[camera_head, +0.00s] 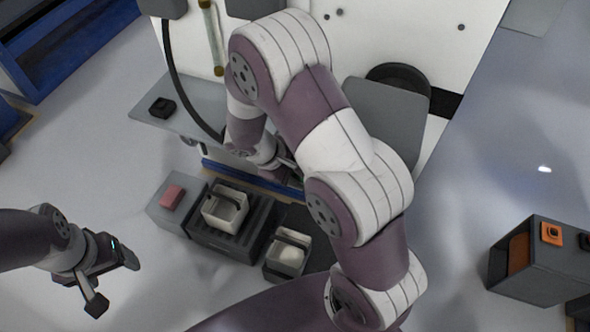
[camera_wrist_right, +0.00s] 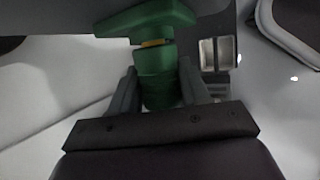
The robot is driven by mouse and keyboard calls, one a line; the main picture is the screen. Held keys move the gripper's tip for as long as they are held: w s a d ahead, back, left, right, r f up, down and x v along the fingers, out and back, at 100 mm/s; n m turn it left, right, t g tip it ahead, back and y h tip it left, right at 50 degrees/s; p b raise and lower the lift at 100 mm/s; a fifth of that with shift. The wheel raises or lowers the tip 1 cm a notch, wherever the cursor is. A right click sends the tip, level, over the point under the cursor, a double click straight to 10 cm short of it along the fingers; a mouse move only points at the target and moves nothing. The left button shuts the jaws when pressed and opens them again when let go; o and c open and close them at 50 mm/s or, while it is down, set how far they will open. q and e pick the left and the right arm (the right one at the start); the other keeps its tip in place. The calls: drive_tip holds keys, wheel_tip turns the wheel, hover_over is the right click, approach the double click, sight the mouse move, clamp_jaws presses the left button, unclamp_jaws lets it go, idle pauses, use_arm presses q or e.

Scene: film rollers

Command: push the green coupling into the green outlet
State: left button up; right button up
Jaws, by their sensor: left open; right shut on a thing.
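The green coupling (camera_wrist_right: 160,88) is between the fingers of my right gripper (camera_wrist_right: 161,92), which is shut on it in the right wrist view. The green outlet (camera_wrist_right: 147,17) is at the top of that view, directly ahead of the coupling. A thin yellow band (camera_wrist_right: 153,43) shows between the two; I cannot tell how deep the coupling sits. In the head view my right gripper (camera_head: 285,165) is at the machine's lower front, and the coupling and outlet are hidden there. My left gripper (camera_head: 116,282) is open and empty at the lower left, away from the machine.
The white machine (camera_head: 455,60) stands at the back with a black hose (camera_head: 175,80) hanging down its left. Bins (camera_head: 222,212) and (camera_head: 287,255) stand on the floor below. A dark box with orange parts (camera_head: 540,265) is at the right. Floor near the left gripper is clear.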

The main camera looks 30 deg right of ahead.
drive_tip(key=shift+s+d, duration=0.1)
drive_tip(key=o, duration=1.2)
drive_tip(key=shift+o, duration=0.2)
drive_tip(key=p+v, duration=0.4)
drive_tip(key=v, duration=0.8)
drive_tip(key=shift+a+r, duration=0.2)
drive_tip(key=shift+r, duration=0.05)
